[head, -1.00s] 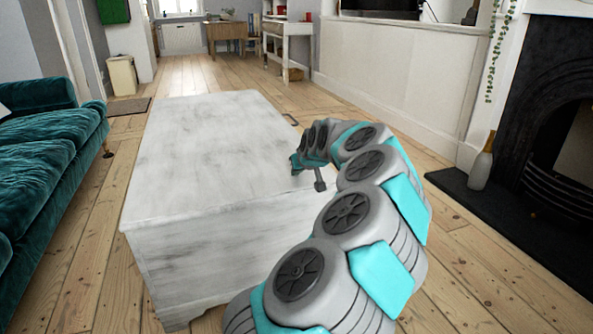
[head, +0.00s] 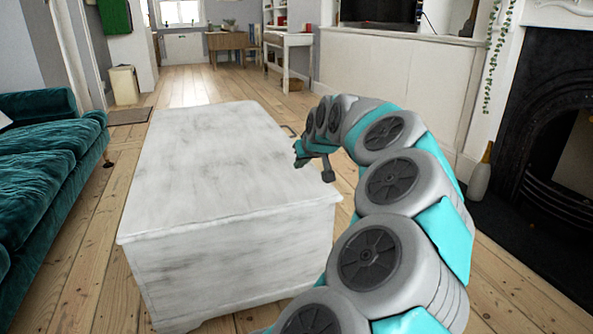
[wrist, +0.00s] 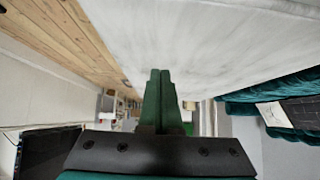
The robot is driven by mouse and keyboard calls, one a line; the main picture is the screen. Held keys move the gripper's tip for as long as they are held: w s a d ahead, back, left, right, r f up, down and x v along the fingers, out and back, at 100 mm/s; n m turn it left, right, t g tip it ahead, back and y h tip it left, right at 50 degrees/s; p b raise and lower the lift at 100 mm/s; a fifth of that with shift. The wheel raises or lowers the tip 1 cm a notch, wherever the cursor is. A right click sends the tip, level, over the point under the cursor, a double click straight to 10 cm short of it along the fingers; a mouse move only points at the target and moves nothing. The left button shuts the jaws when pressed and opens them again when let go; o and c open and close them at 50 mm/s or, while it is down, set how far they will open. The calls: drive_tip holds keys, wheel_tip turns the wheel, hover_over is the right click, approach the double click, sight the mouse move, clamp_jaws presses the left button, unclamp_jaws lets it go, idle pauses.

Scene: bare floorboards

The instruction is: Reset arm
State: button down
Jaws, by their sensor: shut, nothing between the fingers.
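My gripper (wrist: 160,75) shows in the wrist view with its two dark green fingers side by side, shut and empty. In the head view, my arm curves up from the bottom and its end, with my gripper (head: 299,155), is at the right edge of the white chest (head: 215,150). The chest has a whitewashed, grey-streaked top and stands on the floor. Its pale top (wrist: 200,35) fills the upper part of the wrist view, which looks upside down. I cannot tell whether the gripper touches the chest.
A teal sofa (head: 50,170) stands at the left. A black fireplace (head: 560,140) and a grey bottle-shaped vase (head: 480,175) are at the right. A wooden desk (head: 228,40) is far back. Bare floorboards (head: 205,85) lie open behind the chest.

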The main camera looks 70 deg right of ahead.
drive_tip(key=shift+s+a+r, duration=0.3)
drive_tip(key=shift+r, duration=0.2)
drive_tip(key=w+a+r+n+y+p, duration=0.3)
drive_tip(key=w+a, duration=1)
drive_tip(key=a, duration=0.2)
drive_tip(key=w+a+n+y+p, duration=0.1)
drive_tip(key=w+a+n, duration=0.15)
drive_tip(key=a, duration=0.55)
drive_tip(key=w+a+n+y+p, duration=0.1)
drive_tip(key=w+a+y, duration=0.15)
drive_tip(key=a, duration=0.55)
drive_tip(key=s+a+f+n+g+p, duration=0.2)
drive_tip(key=a, duration=0.9)
drive_tip(key=s+a+f+g+p, duration=0.2)
drive_tip(key=s+a+g, duration=0.1)
drive_tip(key=s+a, duration=0.5)
drive_tip(key=s+a+f+n+g+p, duration=0.1)
drive_tip(key=s+a+f+g+p, duration=0.1)
drive_tip(key=s+a, duration=0.6)
drive_tip(key=shift+s+f+g+p, duration=0.15)
drive_tip(key=shift+s+g+p, duration=0.3)
drive_tip(key=shift+s, duration=0.6)
